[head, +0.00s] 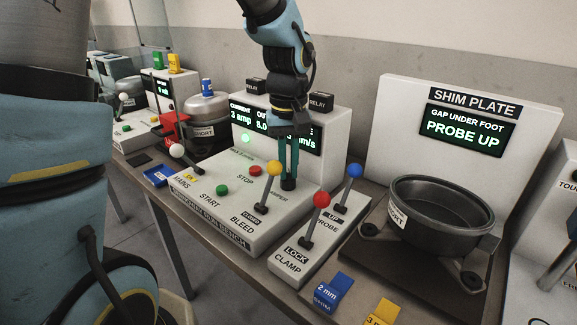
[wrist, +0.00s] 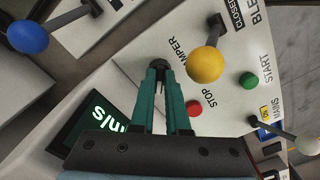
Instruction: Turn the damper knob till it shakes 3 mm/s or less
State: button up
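The run bench (head: 240,235) is a white sloped console. Its damper knob (head: 288,184) is a small dark knob beside the partly covered DAMPER label. My gripper (head: 288,178) points down at the knob with its green fingers close together around it. In the wrist view the fingertips (wrist: 159,66) meet on a dark piece between them, and most of the knob is hidden. The bench display (head: 262,126) reads 3 amp under CURRENT and 8.0 in the middle. My gripper covers the vibration figure; only the end of its mm/s unit shows.
The yellow-balled bleed lever (head: 273,169), labelled CLOSED, stands close to my gripper. Red STOP (head: 255,170) and green START (head: 222,190) buttons are nearby. Red (head: 321,200) and blue (head: 354,171) levers rise at the right. A grey pot (head: 440,215) stands before the shim plate display reading PROBE UP.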

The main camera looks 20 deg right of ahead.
grip_shut()
jog(key=shift+m, duration=0.3)
jog(key=m+p, duration=0.1)
jog(key=m, duration=0.1)
jog(key=m+p, duration=0.2)
jog(key=m, duration=0.1)
jog(key=shift+w+a+r+m, duration=0.1)
jog(key=shift+r+m, duration=0.05)
jog(key=shift+m, duration=0.15)
jog(key=m+p, duration=0.3)
jog(key=m, duration=0.1)
jog(key=shift+w+m+p, duration=0.15)
jog(key=shift+m+p, duration=0.65)
jog(key=shift+m, duration=0.9)
jog(key=o, duration=0.5)
grip_release()
